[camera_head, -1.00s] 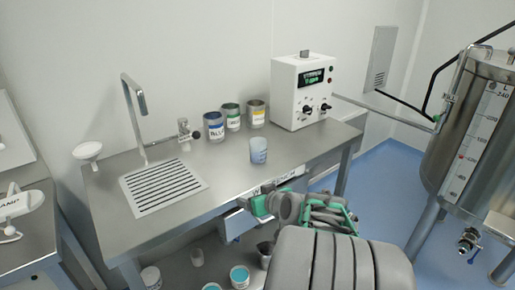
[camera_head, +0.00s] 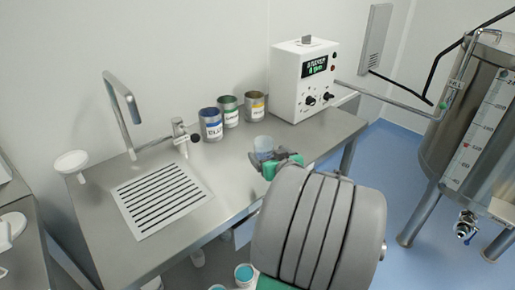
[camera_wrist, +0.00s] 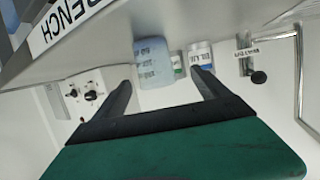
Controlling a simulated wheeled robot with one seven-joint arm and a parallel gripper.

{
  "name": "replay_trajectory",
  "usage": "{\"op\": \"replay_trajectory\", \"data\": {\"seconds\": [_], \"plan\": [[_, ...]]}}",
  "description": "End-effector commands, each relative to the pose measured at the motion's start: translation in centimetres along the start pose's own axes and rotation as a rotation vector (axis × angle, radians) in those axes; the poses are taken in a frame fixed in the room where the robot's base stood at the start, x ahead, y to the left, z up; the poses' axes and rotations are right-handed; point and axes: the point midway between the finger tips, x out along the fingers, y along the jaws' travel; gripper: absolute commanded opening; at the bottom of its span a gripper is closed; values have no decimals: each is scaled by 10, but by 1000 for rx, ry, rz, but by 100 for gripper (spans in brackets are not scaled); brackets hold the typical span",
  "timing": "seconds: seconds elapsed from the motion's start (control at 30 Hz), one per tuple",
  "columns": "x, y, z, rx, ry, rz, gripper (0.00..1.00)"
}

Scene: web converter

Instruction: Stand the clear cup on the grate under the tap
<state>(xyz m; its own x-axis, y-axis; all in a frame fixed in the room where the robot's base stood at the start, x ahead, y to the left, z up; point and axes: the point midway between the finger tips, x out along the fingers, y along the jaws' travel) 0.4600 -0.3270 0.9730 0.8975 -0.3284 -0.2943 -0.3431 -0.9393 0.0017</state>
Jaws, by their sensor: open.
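The clear bluish cup (camera_head: 263,144) stands upright on the steel bench near its front edge. It also shows in the wrist view (camera_wrist: 152,60), upside down in that picture. My gripper (camera_head: 268,157) is open, at the cup from the bench's front side. Its dark fingers point toward the cup, one to each side, with a gap left; I cannot tell how far the cup is between them. The slotted grate (camera_head: 160,198) is bare at the left of the bench. The curved tap (camera_head: 119,98) rises behind it.
Three labelled cans, blue (camera_head: 211,125), green (camera_head: 229,111) and yellow (camera_head: 253,106), stand behind the cup. A white instrument box (camera_head: 303,82) is to their right. A small valve (camera_head: 181,134) sits between tap and cans. A white funnel (camera_head: 72,164) is far left. Bench between cup and grate is clear.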

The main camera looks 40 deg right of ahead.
Motion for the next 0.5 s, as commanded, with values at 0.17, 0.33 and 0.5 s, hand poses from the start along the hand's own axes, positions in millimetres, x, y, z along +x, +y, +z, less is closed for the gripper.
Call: {"op": "replay_trajectory", "data": {"seconds": [0.17,0.33,0.5], "plan": [[23,7,2,7,-4,11,85],[52,10,6,7,-4,14,85],[68,10,6,6,-2,16,85]]}}
